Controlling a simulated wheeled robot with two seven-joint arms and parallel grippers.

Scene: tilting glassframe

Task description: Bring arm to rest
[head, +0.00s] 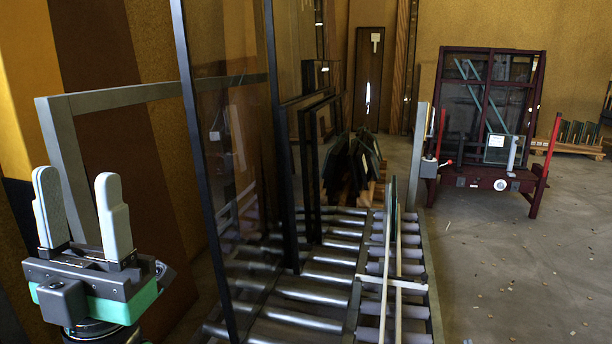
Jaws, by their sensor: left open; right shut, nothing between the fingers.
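My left gripper (77,178) is at the lower left of the head view. Its two pale fingers point up and stand apart, with nothing between them. It is in front of a grey metal frame (58,128) and to the left of a tall dark-framed glass pane (215,130). The pane stands upright, slightly tilted, over a roller bed (310,299). The gripper appears apart from both. My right gripper is not in view.
Smaller dark-framed panes (305,165) stand behind the tall pane. A dark red rack (487,180) with glass stands at the back right. A pallet with small panes (575,135) is at the far right. The concrete floor (510,270) at the right is open, with small debris.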

